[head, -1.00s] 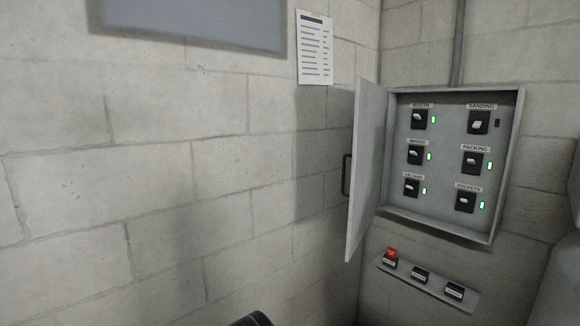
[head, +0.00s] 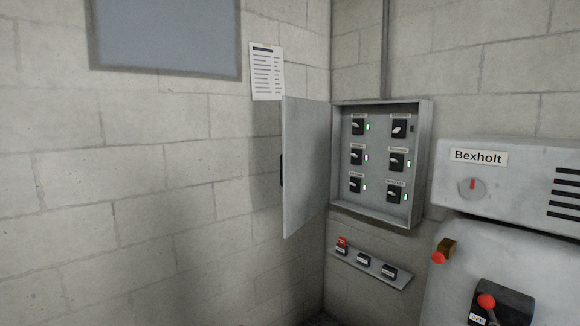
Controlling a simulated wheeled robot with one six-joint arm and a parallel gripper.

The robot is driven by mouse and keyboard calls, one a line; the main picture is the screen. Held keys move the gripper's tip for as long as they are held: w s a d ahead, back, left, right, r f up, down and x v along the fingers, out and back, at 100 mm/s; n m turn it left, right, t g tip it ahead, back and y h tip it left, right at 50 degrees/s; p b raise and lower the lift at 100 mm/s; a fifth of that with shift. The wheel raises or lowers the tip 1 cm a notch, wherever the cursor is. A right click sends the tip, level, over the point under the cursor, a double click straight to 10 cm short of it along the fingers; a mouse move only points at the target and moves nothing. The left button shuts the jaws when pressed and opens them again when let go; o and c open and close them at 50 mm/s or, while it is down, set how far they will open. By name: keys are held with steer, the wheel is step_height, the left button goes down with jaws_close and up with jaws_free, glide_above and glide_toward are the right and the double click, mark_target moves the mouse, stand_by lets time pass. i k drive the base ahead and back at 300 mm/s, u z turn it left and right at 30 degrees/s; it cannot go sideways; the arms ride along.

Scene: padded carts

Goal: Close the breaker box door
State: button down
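The breaker box (head: 424,165) is a grey metal box on the far wall, right of the room corner. Its door (head: 306,165) stands wide open, hinged on the left side and swung out toward me. A dark handle (head: 282,170) shows on the door's free left edge. Inside are several black switches with labels; most have a lit green light, and the top right one (head: 399,128) has a dark light. My gripper is not in view.
Below the box a small shelf (head: 370,268) carries three dark blocks, the left one with a red top. A grey Bexholt machine (head: 500,240) with a red-knobbed lever stands at the right. A paper list (head: 266,72) and a grey panel (head: 165,35) are on the left wall.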

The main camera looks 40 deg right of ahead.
mark_target(304, 176)
steer(key=z, duration=0.9)
